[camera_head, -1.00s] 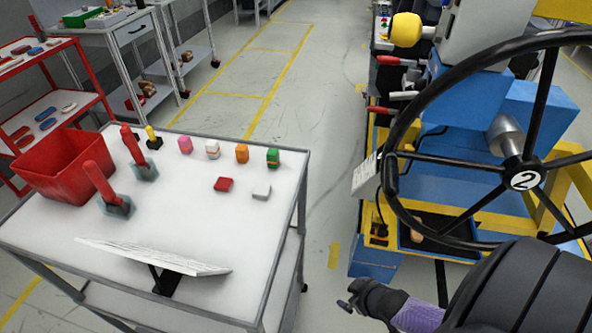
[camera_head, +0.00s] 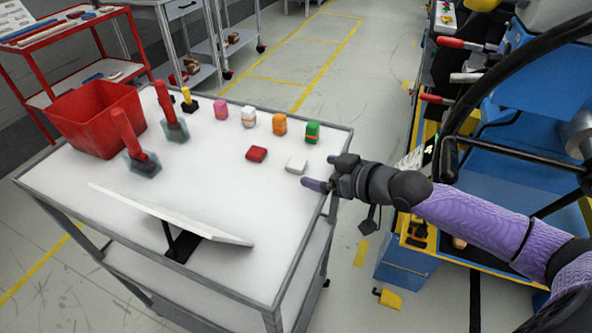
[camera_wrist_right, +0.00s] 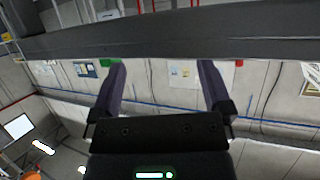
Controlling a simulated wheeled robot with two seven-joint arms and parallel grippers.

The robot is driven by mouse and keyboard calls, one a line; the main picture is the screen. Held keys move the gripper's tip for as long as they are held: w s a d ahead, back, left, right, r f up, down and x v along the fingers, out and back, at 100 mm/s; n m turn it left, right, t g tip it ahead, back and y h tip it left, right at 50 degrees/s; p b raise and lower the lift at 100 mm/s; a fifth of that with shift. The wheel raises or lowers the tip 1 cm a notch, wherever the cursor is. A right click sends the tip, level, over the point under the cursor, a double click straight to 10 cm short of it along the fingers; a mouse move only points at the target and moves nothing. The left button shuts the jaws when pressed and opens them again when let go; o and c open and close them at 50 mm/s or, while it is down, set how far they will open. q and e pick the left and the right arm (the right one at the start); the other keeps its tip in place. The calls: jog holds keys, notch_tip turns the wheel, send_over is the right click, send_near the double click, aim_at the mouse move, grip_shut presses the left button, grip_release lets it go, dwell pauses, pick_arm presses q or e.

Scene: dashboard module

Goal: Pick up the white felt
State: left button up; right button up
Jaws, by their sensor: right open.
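The white felt (camera_head: 297,165) is a small, flat white pad near the right edge of the white table top (camera_head: 215,185), beside a flat red pad (camera_head: 257,153). My right gripper (camera_head: 329,172) reaches in from the right at the table's right edge. It is just to the right of the white felt, open and with nothing between its fingers. In the right wrist view the two fingers (camera_wrist_right: 162,75) stand wide apart, and the felt cannot be made out. My left gripper is not in view.
Pink (camera_head: 221,109), white (camera_head: 248,116), orange (camera_head: 279,124) and green (camera_head: 312,132) blocks stand in a row behind the pads. A red bin (camera_head: 95,120), red-handled tools (camera_head: 130,140) and a tilted white panel (camera_head: 165,215) are at left. A steering wheel (camera_head: 455,120) is at right.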

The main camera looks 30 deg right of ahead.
aim_at(301, 165)
jog(key=b+x, duration=0.2)
jog(key=x, duration=0.2)
jog(key=shift+w+a, duration=0.25)
jog(key=shift+w, duration=0.1)
jog(key=shift+w+r, duration=0.1)
jog(key=shift+w, duration=0.05)
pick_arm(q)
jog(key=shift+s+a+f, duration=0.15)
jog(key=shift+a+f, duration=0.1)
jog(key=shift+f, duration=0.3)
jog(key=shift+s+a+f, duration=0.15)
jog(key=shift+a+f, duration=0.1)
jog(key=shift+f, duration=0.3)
